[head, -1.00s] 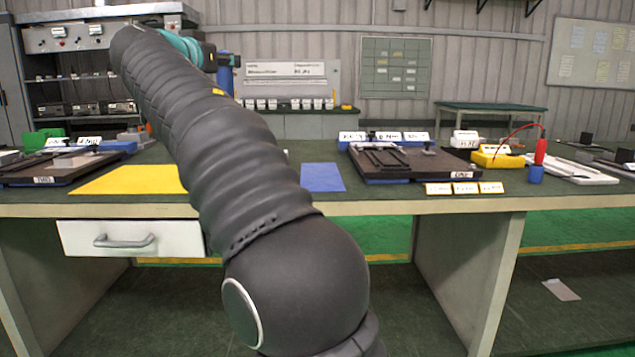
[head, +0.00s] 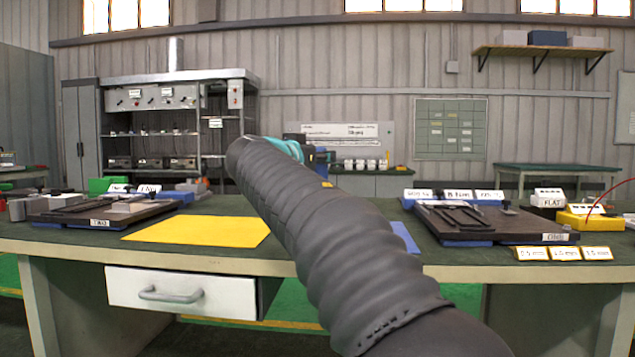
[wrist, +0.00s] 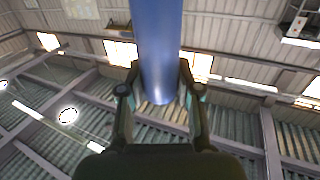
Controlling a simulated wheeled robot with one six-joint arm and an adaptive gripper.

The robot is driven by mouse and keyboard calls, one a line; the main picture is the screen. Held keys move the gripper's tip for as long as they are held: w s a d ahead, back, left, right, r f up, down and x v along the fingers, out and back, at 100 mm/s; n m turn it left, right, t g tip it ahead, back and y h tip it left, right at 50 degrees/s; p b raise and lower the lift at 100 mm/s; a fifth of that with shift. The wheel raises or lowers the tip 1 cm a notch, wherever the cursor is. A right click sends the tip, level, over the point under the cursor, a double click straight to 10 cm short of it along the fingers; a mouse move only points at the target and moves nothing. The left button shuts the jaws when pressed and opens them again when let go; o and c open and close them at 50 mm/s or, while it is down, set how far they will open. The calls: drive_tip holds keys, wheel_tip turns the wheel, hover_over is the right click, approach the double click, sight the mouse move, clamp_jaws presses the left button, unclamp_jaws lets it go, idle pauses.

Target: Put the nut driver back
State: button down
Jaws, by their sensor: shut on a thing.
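The nut driver shows in the wrist view as a thick, smooth blue cylinder (wrist: 160,45) running up out of the picture. My gripper (wrist: 160,72) is shut on it, with one finger on each side near its rounded lower end. The rest of the nut driver is out of that view. In the head view my black sleeved arm reaches up and away over the bench, and the gripper end is mostly hidden behind it. A bit of blue beside the teal wrist part seems to be the held driver. I cannot make out its resting place.
The bench has a yellow mat (head: 197,231) at centre left and a blue mat (head: 405,238) partly behind my arm. Dark fixture boards stand at left (head: 75,216) and right (head: 525,229). A yellow box (head: 590,220) and small labels are farther right. A drawer (head: 182,292) is shut.

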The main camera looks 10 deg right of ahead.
drive_tip(key=shift+w+f, duration=0.45)
drive_tip(key=shift+w, duration=0.35)
drive_tip(key=shift+f+b, duration=1.05)
drive_tip(key=shift+f, duration=1.1)
drive_tip(key=c, duration=0.8)
unclamp_jaws()
drive_tip(key=shift+r, duration=0.25)
drive_tip(key=b+v, duration=0.1)
drive_tip(key=v, duration=1.1)
